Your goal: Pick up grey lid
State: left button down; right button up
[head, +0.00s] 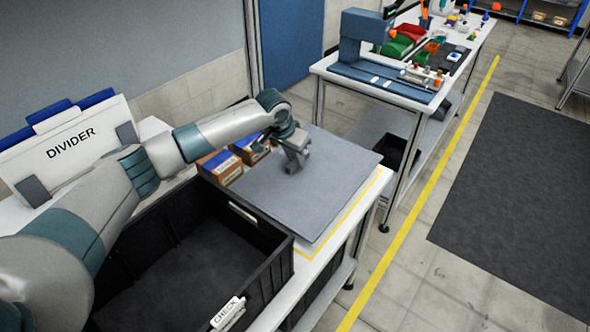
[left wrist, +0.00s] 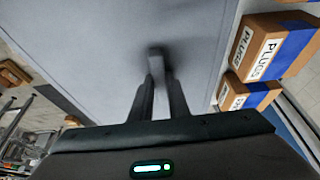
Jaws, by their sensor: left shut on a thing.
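The grey lid (head: 296,186) is a large flat square panel at the far end of the white table, beyond the black crate. My left gripper (head: 294,164) is over the lid, near its back left part. In the left wrist view the lid (left wrist: 110,45) fills the upper middle, and the left gripper (left wrist: 160,75) is shut on a small dark knob-like part (left wrist: 159,51) of it. Whether the lid is clear of the table cannot be told. My right gripper is not in view.
An open black crate (head: 283,257) stands in front of the lid. Cardboard PLUGS boxes (head: 220,168) sit close by its left edge; they also show in the left wrist view (left wrist: 272,48). A DIVIDER panel (head: 75,146) stands at left. A second workbench (head: 385,92) is behind.

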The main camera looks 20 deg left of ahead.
pick_arm(q)
jog(key=d+r+b, duration=0.1)
jog(key=d+r, duration=0.1)
jog(key=d, duration=0.1)
jog(key=s+d+r+b, duration=0.1)
jog(key=d, duration=0.3)
jog(key=s+d+r+b, duration=0.1)
jog(key=d+r, duration=0.1)
jog(key=d, duration=0.1)
jog(key=shift+d+r, duration=0.15)
jog(key=shift+r, duration=0.2)
jog(key=shift+d+r, duration=0.3)
jog(key=shift+d, duration=0.1)
